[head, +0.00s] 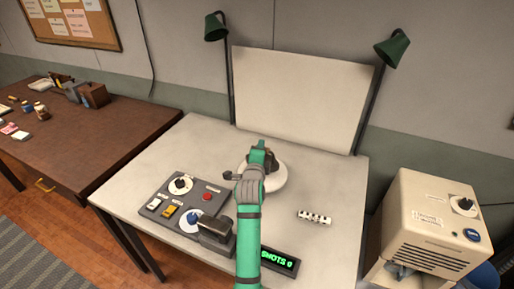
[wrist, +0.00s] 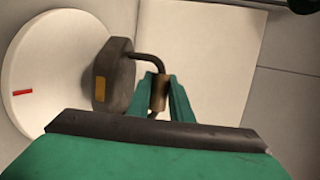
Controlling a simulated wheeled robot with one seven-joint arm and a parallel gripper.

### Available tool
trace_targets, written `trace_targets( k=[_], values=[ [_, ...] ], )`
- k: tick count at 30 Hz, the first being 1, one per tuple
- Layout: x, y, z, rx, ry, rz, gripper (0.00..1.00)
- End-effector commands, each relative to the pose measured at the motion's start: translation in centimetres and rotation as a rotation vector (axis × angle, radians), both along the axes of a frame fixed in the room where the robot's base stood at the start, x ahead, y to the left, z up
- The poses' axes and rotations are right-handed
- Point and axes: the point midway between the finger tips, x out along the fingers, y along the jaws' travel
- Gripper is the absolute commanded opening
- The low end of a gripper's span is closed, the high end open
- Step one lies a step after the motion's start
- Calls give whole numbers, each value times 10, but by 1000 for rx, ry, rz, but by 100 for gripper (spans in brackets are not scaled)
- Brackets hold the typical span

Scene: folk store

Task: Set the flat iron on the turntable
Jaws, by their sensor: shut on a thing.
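The flat iron (wrist: 114,75) is dark with an orange-yellow label and a brown handle grip. My gripper (wrist: 160,95) is shut on the iron's handle in the wrist view. The turntable (wrist: 38,52) is a white round disc with a red mark, to the left of the iron in that view. In the head view the turntable (head: 277,181) is on the white table, and my gripper (head: 262,160) with the iron (head: 271,158) is over it, partly hiding it. I cannot tell whether the iron touches the disc.
A control panel (head: 166,207) with knobs and buttons sits left of my arm. A green "SHOTS 0" display (head: 280,260) and a small striped bar (head: 314,217) lie to the right. A white backdrop (head: 300,95) and two green lamps (head: 215,27) stand behind.

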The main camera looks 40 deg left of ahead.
Motion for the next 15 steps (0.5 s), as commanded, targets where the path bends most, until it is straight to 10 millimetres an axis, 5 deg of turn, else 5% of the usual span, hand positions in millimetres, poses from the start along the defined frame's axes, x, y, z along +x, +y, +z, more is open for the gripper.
trace_targets(
  k=[7,15],
  values=[
    [2,-2,-25,4,-5,-1,0],
    [1,0,-28,5,-6,0,0]
  ],
)
